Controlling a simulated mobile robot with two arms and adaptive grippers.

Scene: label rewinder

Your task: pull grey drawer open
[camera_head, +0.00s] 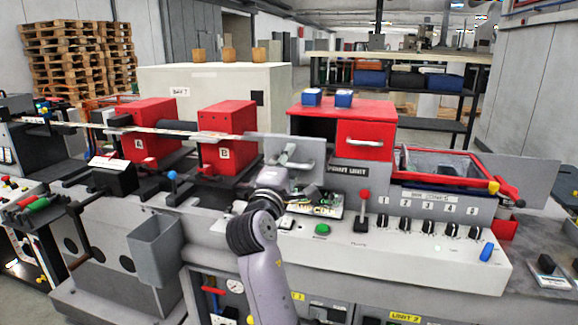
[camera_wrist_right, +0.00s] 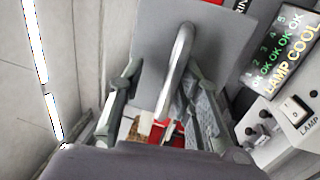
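The grey drawer (camera_head: 313,148) has a flat grey front with a bar handle (camera_head: 288,156) and sits left of the red drawer in the head view. Its front (camera_wrist_right: 215,45) and metal handle (camera_wrist_right: 176,65) fill the middle of the right wrist view. My right gripper (camera_wrist_right: 165,110) is open, with one finger on each side of the handle bar and gaps to it. In the head view my right gripper (camera_head: 299,187) is just below the handle. I cannot tell how far the drawer is out. My left gripper is not in view.
A red drawer (camera_head: 364,142) with its own handle is to the right. A red lever (camera_head: 363,207), a green button (camera_head: 322,229) and several black knobs (camera_head: 429,226) stand on the console below. Red box B (camera_head: 228,143) is left of the grey drawer.

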